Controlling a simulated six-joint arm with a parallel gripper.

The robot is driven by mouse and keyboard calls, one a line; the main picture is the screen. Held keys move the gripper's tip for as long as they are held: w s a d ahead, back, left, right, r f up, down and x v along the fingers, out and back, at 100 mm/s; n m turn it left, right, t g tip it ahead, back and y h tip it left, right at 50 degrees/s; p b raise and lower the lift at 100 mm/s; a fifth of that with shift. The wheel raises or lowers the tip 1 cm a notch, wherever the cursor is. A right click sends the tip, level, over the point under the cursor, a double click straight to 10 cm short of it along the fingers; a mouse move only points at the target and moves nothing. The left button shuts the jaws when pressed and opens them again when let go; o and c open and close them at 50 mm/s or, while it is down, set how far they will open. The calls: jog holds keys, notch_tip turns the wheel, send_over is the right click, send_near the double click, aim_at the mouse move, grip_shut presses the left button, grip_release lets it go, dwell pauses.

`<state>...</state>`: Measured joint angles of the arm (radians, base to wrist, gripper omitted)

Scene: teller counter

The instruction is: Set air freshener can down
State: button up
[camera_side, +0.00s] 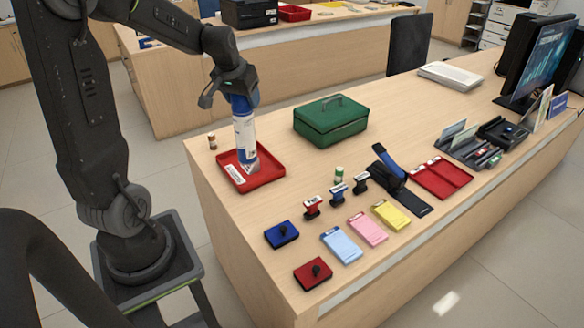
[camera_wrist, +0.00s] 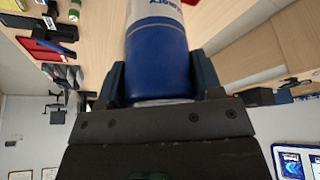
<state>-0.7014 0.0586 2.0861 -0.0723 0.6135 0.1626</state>
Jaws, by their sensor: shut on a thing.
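The air freshener can (camera_side: 244,132) is a tall white and blue cylinder, upright over the red tray (camera_side: 270,176) at the counter's near left end. My gripper (camera_side: 240,98) is shut on its blue upper end and points down. The can's lower end is over the tray, beside a grey-white piece; I cannot tell whether it touches the tray floor. In the wrist view the blue end of the can (camera_wrist: 157,55) sits between the two dark fingers (camera_wrist: 160,82). The can's far end is out of that view.
A green cash box (camera_side: 331,120) stands right of the tray. A small brown-capped bottle (camera_side: 212,142) stands behind the tray. Stamps, ink pads, coloured pads and a red divided tray (camera_side: 441,177) lie toward the front. Bare counter lies between the tray and the stamps.

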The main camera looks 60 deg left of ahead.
jog(key=w+a+m, duration=0.2)
jog(key=w, duration=0.5)
jog(key=w+d+f, duration=0.7)
jog(key=w+f, duration=0.2)
jog(key=f, duration=0.2)
jog(key=shift+f+t+h, duration=0.25)
jog(key=shift+t+h, duration=0.05)
jog(key=shift+w, duration=0.1)
jog(key=o, duration=1.4)
jog(key=shift+f, duration=0.15)
